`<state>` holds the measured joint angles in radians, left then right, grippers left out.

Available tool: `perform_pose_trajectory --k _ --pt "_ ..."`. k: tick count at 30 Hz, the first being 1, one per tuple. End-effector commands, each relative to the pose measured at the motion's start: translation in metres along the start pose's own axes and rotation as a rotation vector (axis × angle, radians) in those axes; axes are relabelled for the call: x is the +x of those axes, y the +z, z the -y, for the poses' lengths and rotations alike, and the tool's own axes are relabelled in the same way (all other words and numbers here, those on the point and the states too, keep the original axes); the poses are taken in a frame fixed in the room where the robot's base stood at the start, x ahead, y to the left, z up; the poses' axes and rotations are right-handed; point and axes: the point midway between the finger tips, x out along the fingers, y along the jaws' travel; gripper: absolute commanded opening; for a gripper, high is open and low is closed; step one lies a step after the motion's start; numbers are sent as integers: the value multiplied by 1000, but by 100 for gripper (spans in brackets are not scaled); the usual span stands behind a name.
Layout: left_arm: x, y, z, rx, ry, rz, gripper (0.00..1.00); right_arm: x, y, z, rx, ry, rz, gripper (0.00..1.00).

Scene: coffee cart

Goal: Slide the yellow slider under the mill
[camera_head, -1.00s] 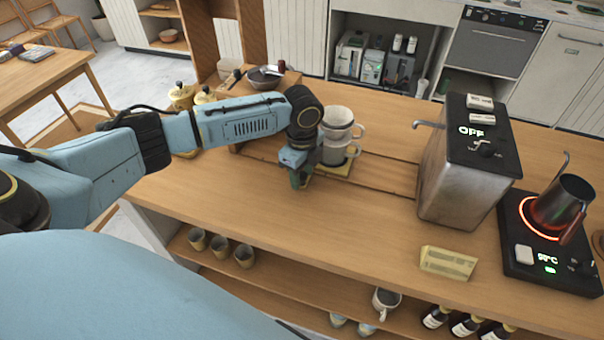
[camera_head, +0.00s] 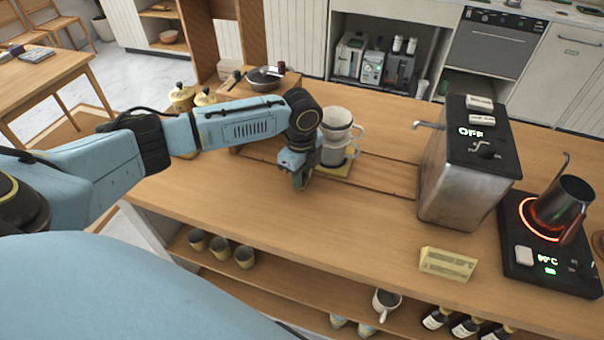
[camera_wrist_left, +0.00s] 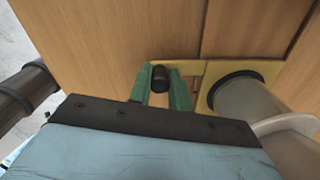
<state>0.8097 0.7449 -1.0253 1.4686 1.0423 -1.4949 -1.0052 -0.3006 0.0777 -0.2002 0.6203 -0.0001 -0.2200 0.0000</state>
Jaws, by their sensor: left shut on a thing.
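The yellow slider (camera_head: 338,171) lies in the wooden track on the counter. A white cup or jug (camera_head: 335,153) stands on it, with a white dripper (camera_head: 338,119) on top. My left gripper (camera_head: 301,181) is low at the slider's near left side. In the left wrist view, the green fingers (camera_wrist_left: 162,88) are shut around a small black knob (camera_wrist_left: 160,76) beside the yellow plate (camera_wrist_left: 188,68). The plate also carries the pale vessel (camera_wrist_left: 240,96) there. My right gripper is not in view.
A metal machine (camera_head: 462,175) reading OFF stands to the right. Past it a steel pitcher (camera_head: 562,203) sits on a glowing hot plate (camera_head: 518,265). A yellow box (camera_head: 448,263) lies near the front edge.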

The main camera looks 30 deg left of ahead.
Motion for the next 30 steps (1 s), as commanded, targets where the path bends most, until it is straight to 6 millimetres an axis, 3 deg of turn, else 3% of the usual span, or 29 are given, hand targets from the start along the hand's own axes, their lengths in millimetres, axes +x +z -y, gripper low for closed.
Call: perform_pose_trajectory --k 8,21,30 --pt "-3 38 -11 -6 5 2 0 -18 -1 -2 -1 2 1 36" --pt "-1 133 -36 -6 3 1 0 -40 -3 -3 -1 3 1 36" --pt "-1 169 -45 -4 1 0 0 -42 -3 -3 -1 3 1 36"
